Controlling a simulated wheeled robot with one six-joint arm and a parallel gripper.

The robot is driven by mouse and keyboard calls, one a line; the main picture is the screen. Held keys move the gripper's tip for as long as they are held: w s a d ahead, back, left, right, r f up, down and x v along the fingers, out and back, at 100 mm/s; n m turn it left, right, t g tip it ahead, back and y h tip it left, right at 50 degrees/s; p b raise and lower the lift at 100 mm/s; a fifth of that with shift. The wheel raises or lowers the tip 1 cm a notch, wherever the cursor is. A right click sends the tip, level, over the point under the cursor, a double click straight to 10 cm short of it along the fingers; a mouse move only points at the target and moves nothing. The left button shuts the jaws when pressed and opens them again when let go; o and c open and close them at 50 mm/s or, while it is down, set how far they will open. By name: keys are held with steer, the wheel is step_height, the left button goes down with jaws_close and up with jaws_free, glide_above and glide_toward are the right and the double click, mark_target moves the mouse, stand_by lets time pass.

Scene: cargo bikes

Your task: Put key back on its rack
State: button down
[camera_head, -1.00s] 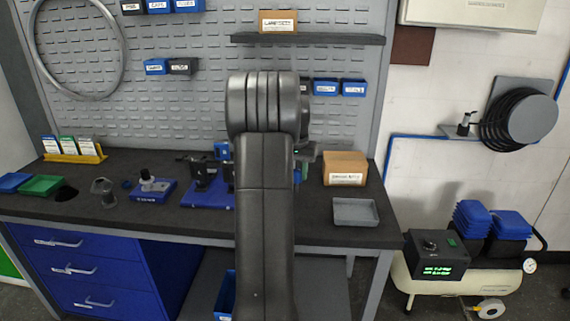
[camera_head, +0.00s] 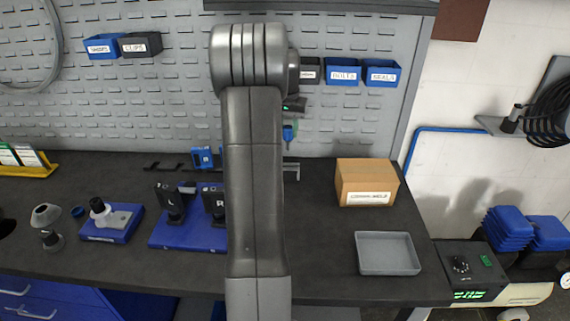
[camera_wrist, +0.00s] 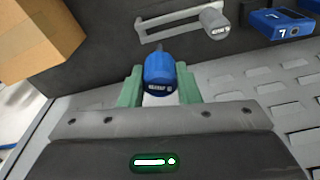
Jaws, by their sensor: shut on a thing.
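My gripper (camera_head: 290,122) is in front of the pegboard, partly hidden behind my own arm in the head view. In the wrist view its two pale green fingers (camera_wrist: 160,84) are shut on a blue piece (camera_wrist: 159,67) with a small label, seemingly the key's handle. The same blue piece (camera_head: 288,134) shows below the gripper in the head view. A pale grey metal bar with a round labelled end (camera_wrist: 186,26) lies beyond the fingers, apart from the held piece. It may be the rack, but I cannot tell.
A cardboard box (camera_head: 366,184) and a grey tray (camera_head: 387,254) stand on the dark bench to the right. A blue block (camera_head: 203,158) and a blue stand with black holders (camera_head: 186,232) are to the left. Blue bins (camera_head: 342,72) hang on the pegboard behind.

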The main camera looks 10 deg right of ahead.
step_height(320, 180, down, 10)
steer(key=shift+r+p, duration=0.1)
steer(key=shift+p, duration=0.35)
steer(key=shift+f+b, duration=0.3)
steer(key=shift+f, duration=0.1)
steer(key=c, duration=1.1)
jaws_free()
steer(key=shift+r+p, duration=0.4)
steer(key=shift+r, duration=0.15)
steer(key=r, duration=0.4)
steer(key=s+r+b, duration=0.1)
steer(key=r, duration=0.6)
steer(key=shift+s+a+r, duration=0.2)
steer(key=shift+a+r, duration=0.1)
steer(key=shift+r, duration=0.05)
